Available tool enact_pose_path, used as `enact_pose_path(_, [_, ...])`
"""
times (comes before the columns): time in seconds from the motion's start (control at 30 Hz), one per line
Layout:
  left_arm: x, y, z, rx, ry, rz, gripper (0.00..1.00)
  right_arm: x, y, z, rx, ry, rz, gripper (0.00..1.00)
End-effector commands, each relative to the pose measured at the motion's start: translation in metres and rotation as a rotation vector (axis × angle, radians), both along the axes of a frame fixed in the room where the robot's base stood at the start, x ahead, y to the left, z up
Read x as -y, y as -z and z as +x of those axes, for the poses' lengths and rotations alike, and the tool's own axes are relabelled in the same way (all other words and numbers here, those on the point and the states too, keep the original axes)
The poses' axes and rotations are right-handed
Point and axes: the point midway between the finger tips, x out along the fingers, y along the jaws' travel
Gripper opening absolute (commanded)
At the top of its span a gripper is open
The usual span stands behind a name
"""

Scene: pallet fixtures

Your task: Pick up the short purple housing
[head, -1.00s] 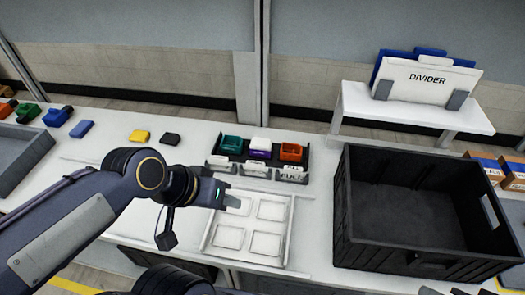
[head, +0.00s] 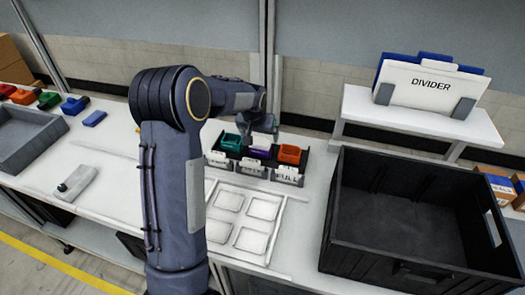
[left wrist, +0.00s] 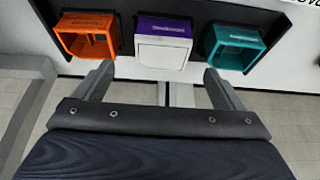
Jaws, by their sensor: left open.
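The purple housing (head: 261,153) sits in the middle of a black rack (head: 244,160), between a teal housing (head: 231,141) and an orange housing (head: 290,154). In the left wrist view the purple housing (left wrist: 164,28) has a purple band and a white face, with the orange housing (left wrist: 87,37) to its left and the teal housing (left wrist: 236,46) to its right. My left gripper (left wrist: 160,86) is open and empty. Its fingers are spread either side of the purple housing's line, apart from it. In the head view my gripper (head: 264,121) is above and behind the rack, partly hidden.
White label cards, one reading FULL, stand at the rack's front. A white tray (head: 207,214) with several square recesses lies in front. A large black crate (head: 338,215) stands right, below a white shelf (head: 410,117) with a DIVIDER holder. A grey bin (head: 52,153) is far left.

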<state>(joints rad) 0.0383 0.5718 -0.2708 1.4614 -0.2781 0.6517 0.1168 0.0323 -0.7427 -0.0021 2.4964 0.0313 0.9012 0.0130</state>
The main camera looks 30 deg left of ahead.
Motion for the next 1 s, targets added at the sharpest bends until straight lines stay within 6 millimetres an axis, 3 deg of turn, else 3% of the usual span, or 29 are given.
enact_pose_path(0.43, [-0.007, 0.054, 0.018, -0.002, 0.000, -0.003, 0.91, 0.000, -0.020, 0.000, 0.000, 0.000, 0.000, 0.36])
enact_pose_path(0.73, [-0.008, 0.059, 0.021, 0.000, 0.000, -0.003, 0.91, 0.000, -0.020, 0.000, 0.000, 0.000, 0.000, 0.36])
enact_pose_path(1.0, [-0.008, 0.059, 0.020, 0.000, 0.000, -0.003, 0.57, 0.000, -0.020, 0.000, 0.000, 0.000, 0.000, 0.36])
